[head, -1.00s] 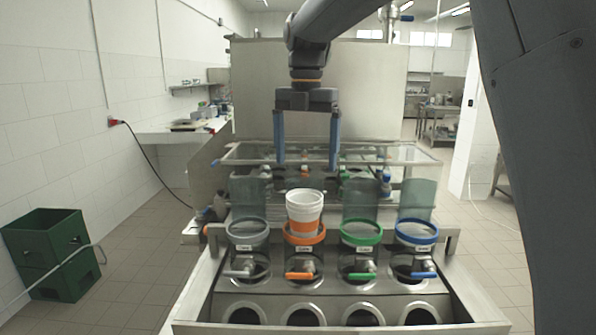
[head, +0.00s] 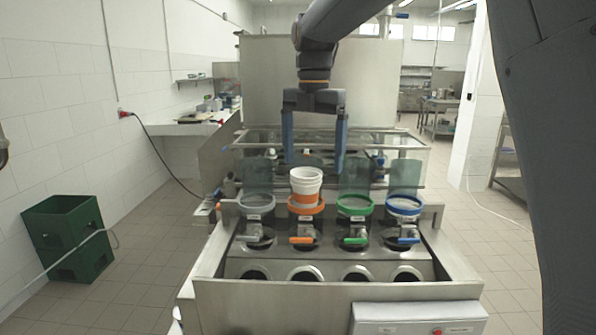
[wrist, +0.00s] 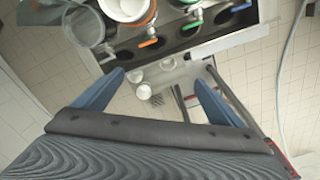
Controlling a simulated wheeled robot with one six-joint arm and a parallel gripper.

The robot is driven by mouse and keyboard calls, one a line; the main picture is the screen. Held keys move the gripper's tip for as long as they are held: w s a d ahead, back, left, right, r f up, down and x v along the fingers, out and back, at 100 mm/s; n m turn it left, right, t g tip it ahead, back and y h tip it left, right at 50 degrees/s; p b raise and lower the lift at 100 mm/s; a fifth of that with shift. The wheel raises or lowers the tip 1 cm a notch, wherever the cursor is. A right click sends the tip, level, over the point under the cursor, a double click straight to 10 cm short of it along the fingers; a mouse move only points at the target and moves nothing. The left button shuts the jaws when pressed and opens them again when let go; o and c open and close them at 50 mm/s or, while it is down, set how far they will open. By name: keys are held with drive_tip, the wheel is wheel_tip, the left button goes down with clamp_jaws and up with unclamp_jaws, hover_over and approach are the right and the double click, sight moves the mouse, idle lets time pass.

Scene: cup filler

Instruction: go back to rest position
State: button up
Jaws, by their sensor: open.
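My gripper (head: 314,160) is open and empty, its two blue fingers pointing down above the cup filler. In the head view the fingertips are above and behind a white cup. The wrist view also shows the open gripper (wrist: 160,88) with nothing between its fingers. Grey (head: 257,200), green (head: 354,203) and blue (head: 404,204) rings stand in the same row, with coloured tap handles below.
The steel filler bench (head: 330,290) has round holes along its front and a grey box (head: 418,318) at its front right. Green crates (head: 68,237) stand on the floor at left. A side counter (head: 185,128) runs along the left wall. Floor is clear between crates and bench.

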drive_tip(key=s+d+f+m+b, duration=0.1)
drive_tip(key=s+d+f+m, duration=0.4)
drive_tip(key=s+f+m, duration=0.2)
drive_tip(key=s+d+f+m+t+b, duration=0.1)
drive_tip(key=s+d+f+m, duration=0.4)
drive_tip(key=s+f+m, duration=0.3)
drive_tip(key=s+d+f+m+b, duration=0.1)
drive_tip(key=s+d+f+m, duration=0.5)
drive_tip(key=f+m, duration=0.7)
drive_tip(key=shift+s+f+m, duration=0.35)
drive_tip(key=shift+s+m, duration=0.45)
drive_tip(key=shift+m, duration=0.1)
